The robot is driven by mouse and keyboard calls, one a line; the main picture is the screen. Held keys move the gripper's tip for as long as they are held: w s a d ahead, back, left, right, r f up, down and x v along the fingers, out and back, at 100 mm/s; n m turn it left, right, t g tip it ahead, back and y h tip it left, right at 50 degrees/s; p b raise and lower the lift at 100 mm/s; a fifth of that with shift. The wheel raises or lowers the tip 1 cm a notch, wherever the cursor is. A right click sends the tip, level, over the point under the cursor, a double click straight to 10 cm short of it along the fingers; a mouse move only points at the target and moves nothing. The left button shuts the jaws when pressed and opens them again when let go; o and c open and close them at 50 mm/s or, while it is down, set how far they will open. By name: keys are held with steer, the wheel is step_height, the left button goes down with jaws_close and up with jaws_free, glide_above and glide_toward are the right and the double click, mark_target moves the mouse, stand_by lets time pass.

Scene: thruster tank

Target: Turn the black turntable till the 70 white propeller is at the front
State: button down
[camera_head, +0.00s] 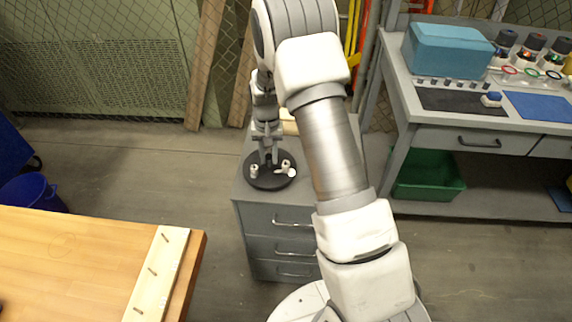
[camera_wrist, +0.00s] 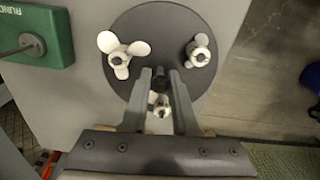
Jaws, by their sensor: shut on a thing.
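The round black turntable (camera_head: 270,184) lies on top of the grey drawer cabinet, and it fills the upper middle of the wrist view (camera_wrist: 160,20). On it stand a large three-bladed white propeller (camera_wrist: 122,50) at the left, a smaller white one (camera_wrist: 200,50) at the right, and a third white one (camera_wrist: 161,112), partly hidden between my fingers. White propellers also show small in the head view (camera_head: 254,171). No number is readable on any. My gripper (camera_wrist: 164,74) points down over the turntable's middle, shut on what looks like its dark centre knob.
A green box (camera_wrist: 35,35) with a dark handle lies beside the turntable on the cabinet top. A wooden table (camera_head: 80,265) is at the lower left. A workbench (camera_head: 460,130) with a blue case (camera_head: 448,50) stands at the right. Open floor lies left of the cabinet.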

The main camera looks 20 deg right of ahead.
steer(key=shift+m, duration=1.8)
steer(key=shift+m, duration=0.6)
steer(key=shift+m+p, duration=0.35)
steer(key=shift+m, duration=0.75)
steer(key=shift+m+p, duration=0.45)
steer(key=shift+m, duration=1.25)
